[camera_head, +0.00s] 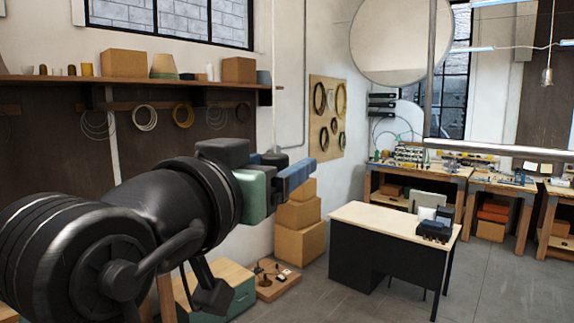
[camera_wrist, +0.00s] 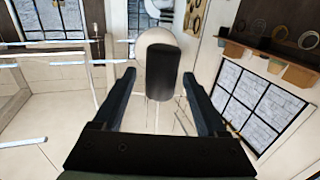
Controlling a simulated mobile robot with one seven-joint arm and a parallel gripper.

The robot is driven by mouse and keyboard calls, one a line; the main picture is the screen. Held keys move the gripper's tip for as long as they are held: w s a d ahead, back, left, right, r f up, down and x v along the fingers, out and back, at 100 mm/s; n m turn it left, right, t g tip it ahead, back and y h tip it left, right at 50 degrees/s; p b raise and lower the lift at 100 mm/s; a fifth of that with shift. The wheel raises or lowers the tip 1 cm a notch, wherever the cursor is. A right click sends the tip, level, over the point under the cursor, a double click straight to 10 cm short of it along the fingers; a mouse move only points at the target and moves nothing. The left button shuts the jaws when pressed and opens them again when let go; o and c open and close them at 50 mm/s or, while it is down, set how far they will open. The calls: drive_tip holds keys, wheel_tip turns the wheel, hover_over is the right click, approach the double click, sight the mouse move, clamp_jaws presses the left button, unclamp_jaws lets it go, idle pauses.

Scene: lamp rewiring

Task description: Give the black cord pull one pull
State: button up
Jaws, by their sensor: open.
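The black cord pull (camera_wrist: 163,72) is a dark, rounded cylinder in the wrist view. It shows between the two open fingers of my gripper (camera_wrist: 159,76), with a gap visible on each side. In the head view my gripper (camera_head: 299,174) has blue fingers and is stretched out near the middle of the picture. A thin pale cord (camera_head: 274,90) hangs down to the gripper there. A small dark end at the fingers looks like the pull, partly hidden by the gripper.
A wall shelf (camera_head: 45,79) with boxes runs behind my arm. Stacked cardboard boxes (camera_head: 299,240) stand beyond the gripper. A desk (camera_head: 370,219) with small items stands to the right, and workbenches line the back. A large round disc (camera_head: 400,40) hangs above. Open floor lies at the lower right.

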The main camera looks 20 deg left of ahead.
drive_tip(key=s, duration=1.2)
drive_tip(key=d+f+t+b, duration=0.4)
drive_tip(key=d+b, duration=0.4)
drive_tip(key=w+d+f+t+b, duration=0.1)
drive_tip(key=d+f+t+b, duration=0.4)
drive_tip(key=d+b, duration=0.3)
drive_tip(key=shift+f+y+b, duration=0.15)
drive_tip(key=shift+y+b, duration=0.15)
drive_tip(key=shift+b, duration=0.45)
